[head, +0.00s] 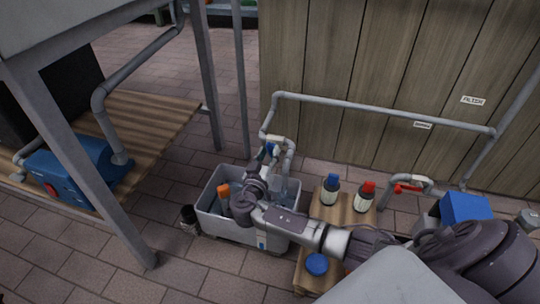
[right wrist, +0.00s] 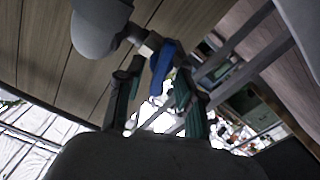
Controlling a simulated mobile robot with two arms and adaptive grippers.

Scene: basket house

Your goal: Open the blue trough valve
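The blue valve handle (head: 269,149) sits on the grey pipe above the grey trough (head: 210,200). It also shows in the right wrist view (right wrist: 163,62). My right gripper (head: 266,163) reaches over the trough, just below the handle. In the right wrist view its two fingers (right wrist: 157,78) are apart, with the blue handle between their tips. I cannot tell whether either finger touches the handle. My right arm hides part of the trough. My left gripper is not in view.
An orange-topped item (head: 223,190) stands in the trough. Bottles with a blue cap (head: 331,188) and a red cap (head: 365,195) stand on a wooden crate to the right. A red valve handle (head: 407,188) is farther right. A wooden wall (head: 360,70) stands behind.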

